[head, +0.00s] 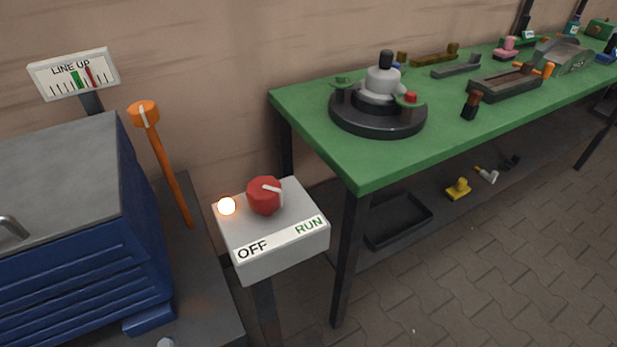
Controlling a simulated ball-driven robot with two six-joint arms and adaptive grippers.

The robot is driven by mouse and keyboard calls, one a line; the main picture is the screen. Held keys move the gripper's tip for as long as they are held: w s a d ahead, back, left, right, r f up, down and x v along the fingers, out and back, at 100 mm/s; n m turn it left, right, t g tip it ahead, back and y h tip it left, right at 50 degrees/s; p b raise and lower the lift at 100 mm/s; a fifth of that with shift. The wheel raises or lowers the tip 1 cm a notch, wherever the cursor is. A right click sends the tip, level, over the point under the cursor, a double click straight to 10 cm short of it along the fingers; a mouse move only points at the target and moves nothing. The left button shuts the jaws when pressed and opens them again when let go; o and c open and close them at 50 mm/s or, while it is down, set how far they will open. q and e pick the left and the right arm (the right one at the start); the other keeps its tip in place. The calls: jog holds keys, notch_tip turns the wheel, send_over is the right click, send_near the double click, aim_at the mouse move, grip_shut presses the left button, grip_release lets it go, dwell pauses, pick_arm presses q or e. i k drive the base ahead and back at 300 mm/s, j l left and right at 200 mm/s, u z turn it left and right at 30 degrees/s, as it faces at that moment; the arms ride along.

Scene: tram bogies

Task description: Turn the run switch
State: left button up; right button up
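The run switch is a red knob (264,196) on top of a grey-white box (275,257) on a post. Its white pointer bar points to the right, toward the green RUN label (309,226) side. The black OFF label (253,249) is at the box's front left. An orange-white lamp (227,206) glows at the left of the knob. Neither of my grippers shows in the head view, and nothing touches the knob.
A blue cabinet (75,250) with a grey top stands left, beside an orange lever (168,165) and a LINE UP gauge (75,73). A green-topped table (380,165) with a round black fixture (378,115) and several parts stands right. Paved floor (480,275) is open at the lower right.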

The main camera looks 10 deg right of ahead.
aim_at(264, 194)
jog(key=k, duration=1.9)
